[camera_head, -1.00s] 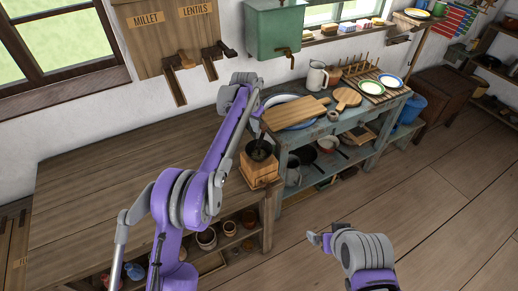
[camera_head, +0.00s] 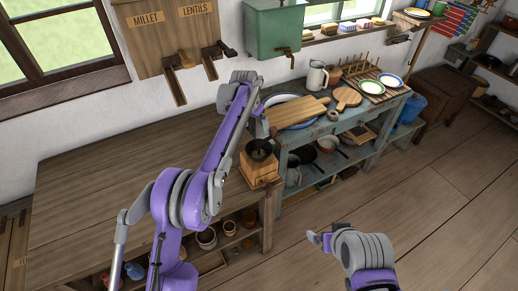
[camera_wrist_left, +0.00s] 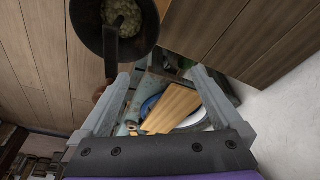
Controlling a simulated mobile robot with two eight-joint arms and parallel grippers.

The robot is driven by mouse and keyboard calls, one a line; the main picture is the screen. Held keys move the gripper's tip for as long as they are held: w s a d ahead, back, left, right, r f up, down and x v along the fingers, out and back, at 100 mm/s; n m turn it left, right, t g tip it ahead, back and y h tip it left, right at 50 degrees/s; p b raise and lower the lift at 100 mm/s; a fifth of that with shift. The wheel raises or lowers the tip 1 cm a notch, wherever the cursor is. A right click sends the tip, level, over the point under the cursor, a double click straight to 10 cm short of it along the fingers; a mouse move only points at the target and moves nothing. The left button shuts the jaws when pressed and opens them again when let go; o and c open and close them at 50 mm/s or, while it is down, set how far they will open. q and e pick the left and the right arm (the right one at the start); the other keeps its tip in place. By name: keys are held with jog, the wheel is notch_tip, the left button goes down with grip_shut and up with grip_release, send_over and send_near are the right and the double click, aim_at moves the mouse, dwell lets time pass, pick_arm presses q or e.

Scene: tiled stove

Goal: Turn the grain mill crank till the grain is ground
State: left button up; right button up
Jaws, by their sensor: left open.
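The grain mill (camera_head: 259,168) is a wooden box with a dark hopper, standing at the right end of the wooden counter. In the left wrist view its black hopper (camera_wrist_left: 139,35) holds pale green grain, and the dark crank arm (camera_wrist_left: 111,52) crosses it. A brown knob, partly hidden, shows beside the left-hand finger, outside the jaws. My left gripper (camera_head: 266,127) is just behind the mill in the head view; the wrist view shows its fingers (camera_wrist_left: 160,76) apart with nothing between them. My right gripper (camera_head: 321,241) hangs over the floor; its jaw state is unclear.
A blue-grey bench (camera_head: 345,125) right of the counter (camera_head: 120,185) carries a cutting board (camera_head: 297,111), plates and a jug (camera_head: 317,76). Millet and lentil bins (camera_head: 165,28) hang on the wall. The counter left of the mill is clear.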

pick_arm(q)
jog(key=w+v, duration=0.1)
jog(key=v, duration=0.5)
jog(key=shift+d+r, duration=0.3)
jog(key=shift+r, duration=0.1)
